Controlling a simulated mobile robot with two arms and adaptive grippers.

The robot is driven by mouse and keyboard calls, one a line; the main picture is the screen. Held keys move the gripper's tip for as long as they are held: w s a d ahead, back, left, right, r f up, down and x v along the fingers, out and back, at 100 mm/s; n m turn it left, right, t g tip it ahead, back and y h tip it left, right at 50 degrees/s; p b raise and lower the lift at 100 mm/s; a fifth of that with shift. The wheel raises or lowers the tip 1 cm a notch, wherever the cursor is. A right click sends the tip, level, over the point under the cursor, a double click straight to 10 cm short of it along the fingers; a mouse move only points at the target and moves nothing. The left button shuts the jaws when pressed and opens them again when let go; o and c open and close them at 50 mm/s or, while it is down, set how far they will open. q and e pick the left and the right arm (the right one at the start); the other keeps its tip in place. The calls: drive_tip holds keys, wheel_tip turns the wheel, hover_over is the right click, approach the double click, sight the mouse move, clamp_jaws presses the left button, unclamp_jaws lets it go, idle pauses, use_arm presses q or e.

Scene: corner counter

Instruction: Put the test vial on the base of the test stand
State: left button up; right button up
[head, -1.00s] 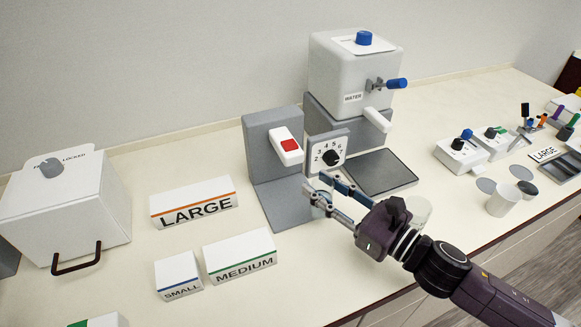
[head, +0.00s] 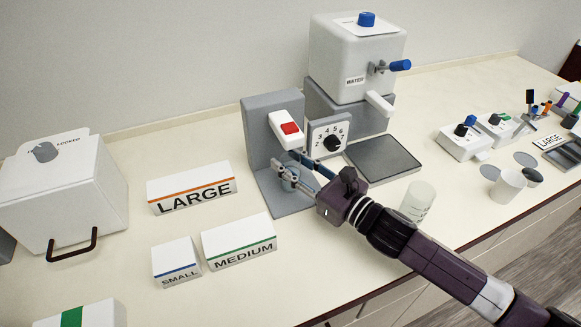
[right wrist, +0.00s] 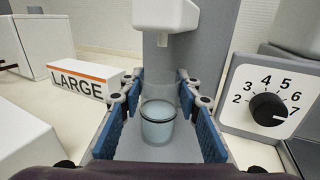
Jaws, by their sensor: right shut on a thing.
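The test vial (right wrist: 158,128) is a small translucent cup with a dark rim. In the right wrist view it sits upright between the blue finger pads of my right gripper (right wrist: 159,98), which is shut on it. In the head view my right gripper (head: 290,168) reaches over the base (head: 290,203) of the grey test stand (head: 263,135), and its fingers largely hide the vial. The stand carries a white block with a red button (head: 290,128) above the gripper. I cannot tell whether the vial's bottom touches the base. My left gripper is out of view.
A numbered dial panel (head: 328,137) stands close right of the stand, beside the water dispenser (head: 356,60). LARGE (head: 192,188), MEDIUM (head: 240,240) and SMALL (head: 177,262) blocks lie left. Counter between them and the stand is free.

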drive_tip(key=shift+r, duration=0.1)
drive_tip(key=o, duration=1.2)
drive_tip(key=shift+r, duration=0.1)
drive_tip(key=b+v, duration=0.1)
drive_tip(key=v, duration=0.4)
drive_tip(key=b+v, duration=0.1)
drive_tip(key=v, duration=0.4)
drive_tip(key=shift+s+d+f+b, duration=0.2)
drive_tip(key=shift+s+d+b, duration=0.05)
drive_tip(key=shift+b, duration=0.05)
drive_tip(key=shift+s+d+r, duration=0.15)
drive_tip(key=shift+s+d, duration=0.35)
